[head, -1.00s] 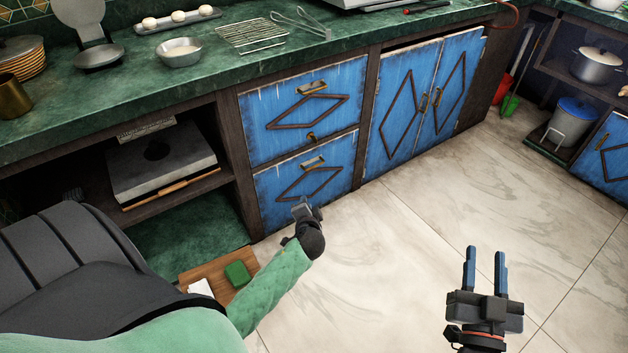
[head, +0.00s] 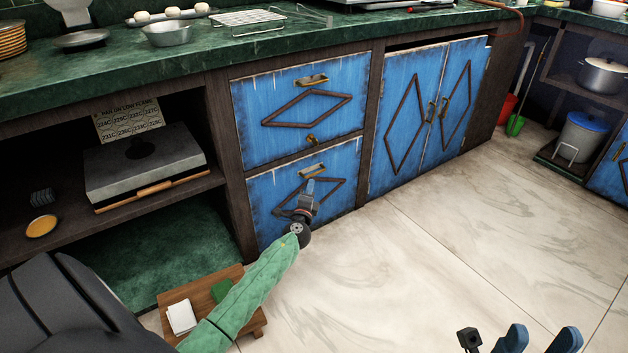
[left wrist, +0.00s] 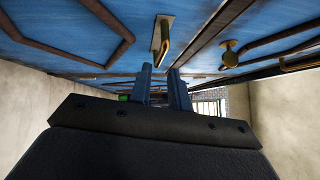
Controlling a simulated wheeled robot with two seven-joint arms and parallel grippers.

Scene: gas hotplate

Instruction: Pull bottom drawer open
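The bottom drawer (head: 262,218) is a worn blue front with a dark diamond trim, flush in the cabinet. Its brass handle (head: 312,170) is near its top edge; a brass handle also shows in the left wrist view (left wrist: 163,38). My left gripper (head: 309,187) is in front of this drawer, just below the handle in the head view. Contact with the handle is not visible. My right gripper (head: 543,340) is open and empty at the lower right, partly cut off.
The top drawer (head: 250,105) is shut above, with a brass knob (head: 311,140) at its lower edge. Blue double doors (head: 400,165) stand to the right. A low wooden stool (head: 255,322) with a white and a green item sits under my left arm. Open floor lies at right.

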